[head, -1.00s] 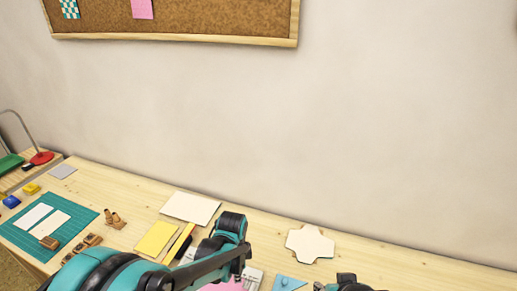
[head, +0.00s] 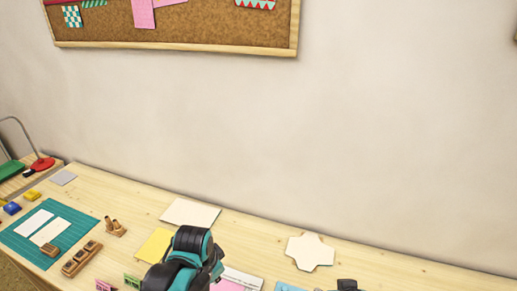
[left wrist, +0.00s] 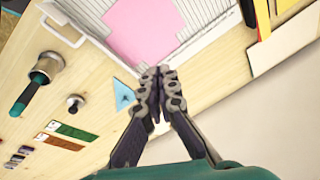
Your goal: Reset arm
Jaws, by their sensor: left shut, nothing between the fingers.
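My left arm (head: 185,262) rises from the bottom edge in the head view, bent over the table and covering part of a yellow sheet (head: 155,246). In the left wrist view my left gripper (left wrist: 158,74) has its fingers together with nothing between them. Its tips lie over or near a small blue triangle (left wrist: 124,95) and a pink sheet (left wrist: 145,27) on a striped white board (left wrist: 90,12); their height above these is unclear. A small dark part of what seems my right arm (head: 347,285) shows at the bottom edge. My right gripper is out of view.
A teal mat (head: 27,243) with white cards and a wooden block lies at the left. A cream cut-out (head: 310,252) lies right of centre. The wall is behind.

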